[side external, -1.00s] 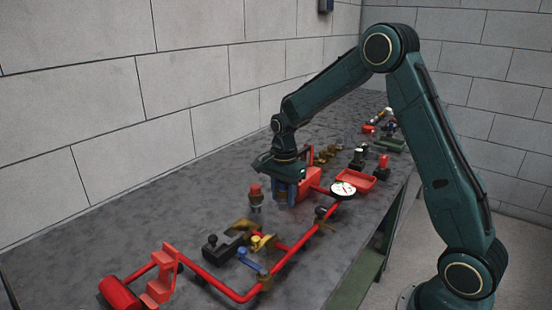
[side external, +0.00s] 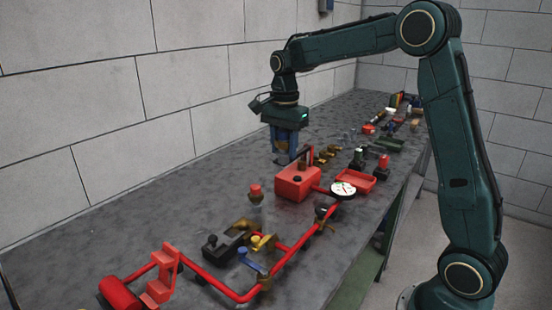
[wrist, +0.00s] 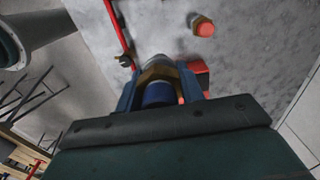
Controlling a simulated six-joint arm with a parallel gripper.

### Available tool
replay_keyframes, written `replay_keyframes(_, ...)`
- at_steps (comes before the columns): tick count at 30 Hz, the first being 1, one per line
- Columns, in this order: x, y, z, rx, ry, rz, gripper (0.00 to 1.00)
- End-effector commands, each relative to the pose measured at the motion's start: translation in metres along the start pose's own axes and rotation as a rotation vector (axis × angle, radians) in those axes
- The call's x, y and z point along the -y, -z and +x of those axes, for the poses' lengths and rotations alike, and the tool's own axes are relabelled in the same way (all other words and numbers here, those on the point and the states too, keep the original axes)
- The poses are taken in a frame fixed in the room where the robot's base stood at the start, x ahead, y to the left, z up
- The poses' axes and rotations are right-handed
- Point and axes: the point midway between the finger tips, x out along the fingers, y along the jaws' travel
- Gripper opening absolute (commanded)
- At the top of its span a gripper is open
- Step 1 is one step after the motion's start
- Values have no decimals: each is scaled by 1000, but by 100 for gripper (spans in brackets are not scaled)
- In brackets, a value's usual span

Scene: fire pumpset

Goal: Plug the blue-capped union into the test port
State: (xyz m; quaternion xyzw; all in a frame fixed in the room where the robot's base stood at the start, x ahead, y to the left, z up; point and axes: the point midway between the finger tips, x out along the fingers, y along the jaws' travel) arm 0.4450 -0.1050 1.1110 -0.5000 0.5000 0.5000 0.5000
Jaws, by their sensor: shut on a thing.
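My gripper (side external: 284,156) is upright in the air, above and just behind the red box of the pumpset. It also shows in the wrist view (wrist: 158,88), with its blue fingers closed on the blue-capped union. The blue cap of the union (wrist: 158,94) sits between the fingers, with a brass body around it and a grey end pointing away from me. In the side view the union is mostly hidden by the fingers. I cannot tell for sure which fitting is the test port.
A red-capped brass fitting (side external: 256,193) stands on the grey table, also seen in the wrist view (wrist: 203,27). The red box (side external: 297,184), white gauge (side external: 343,190), red tray (side external: 356,180) and red piping (side external: 222,287) lie close by. The table along the wall is clear.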

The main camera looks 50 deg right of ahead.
Motion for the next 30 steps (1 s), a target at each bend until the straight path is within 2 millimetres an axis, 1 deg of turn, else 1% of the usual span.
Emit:
replay_keyframes(15,0,0,-1,-1,3,0,0)
replay_keyframes(20,3,-3,2,0,1,-1,0)
replay_keyframes(23,8,-9,10,0,1,-2,0)
replay_keyframes(26,15,-19,22,0,-1,-3,0)
replay_keyframes(30,28,-39,46,0,-2,-5,0)
